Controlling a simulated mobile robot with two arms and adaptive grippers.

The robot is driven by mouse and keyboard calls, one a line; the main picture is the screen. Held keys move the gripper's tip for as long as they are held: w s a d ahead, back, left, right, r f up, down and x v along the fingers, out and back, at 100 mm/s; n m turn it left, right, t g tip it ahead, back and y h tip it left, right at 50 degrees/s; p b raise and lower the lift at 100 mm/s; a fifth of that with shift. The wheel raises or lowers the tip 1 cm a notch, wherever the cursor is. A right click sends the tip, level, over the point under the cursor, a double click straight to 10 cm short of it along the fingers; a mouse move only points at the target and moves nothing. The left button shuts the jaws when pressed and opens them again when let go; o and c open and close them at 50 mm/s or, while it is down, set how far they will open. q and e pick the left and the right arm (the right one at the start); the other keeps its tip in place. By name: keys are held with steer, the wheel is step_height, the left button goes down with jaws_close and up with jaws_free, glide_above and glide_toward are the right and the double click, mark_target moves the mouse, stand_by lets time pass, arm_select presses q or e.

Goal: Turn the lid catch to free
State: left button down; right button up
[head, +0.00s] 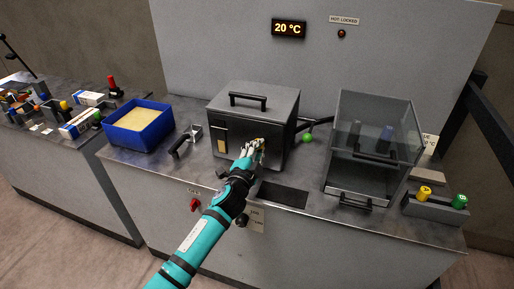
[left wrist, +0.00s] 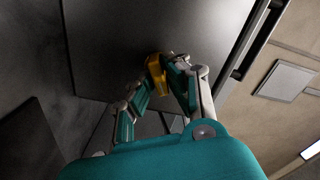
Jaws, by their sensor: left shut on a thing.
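A dark grey metal box (head: 282,152) with a black handle (head: 248,100) on its closed lid (head: 265,92) stands on the bench. The yellow catch (left wrist: 155,68) is on the box front. In the head view it is mostly hidden behind my fingers. My left gripper (head: 254,148) reaches the right part of the box front. In the left wrist view its fingers (left wrist: 160,80) are closed around the catch. How far the catch is turned is hard to tell. My right gripper is in neither view.
A blue bin (head: 139,128) of pale granules stands left of the box. A clear-walled case (head: 374,145) stands right, with a green-knobbed lever (head: 307,138) between. A rack with yellow and green knobs (head: 434,207) is at far right. The display (head: 289,29) reads 20 °C.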

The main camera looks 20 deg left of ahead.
arm_select(q)
steer(key=m, duration=0.5)
steer(key=shift+f+m, duration=0.25)
steer(key=shift+m, duration=0.05)
stand_by(0.4)
steer(key=c, duration=1.4)
jaws_free()
steer(key=shift+o, duration=0.2)
steer(key=shift+s, duration=0.1)
steer(key=s, duration=1.1)
steer(key=shift+s+a, duration=0.15)
steer(key=shift+s, duration=0.25)
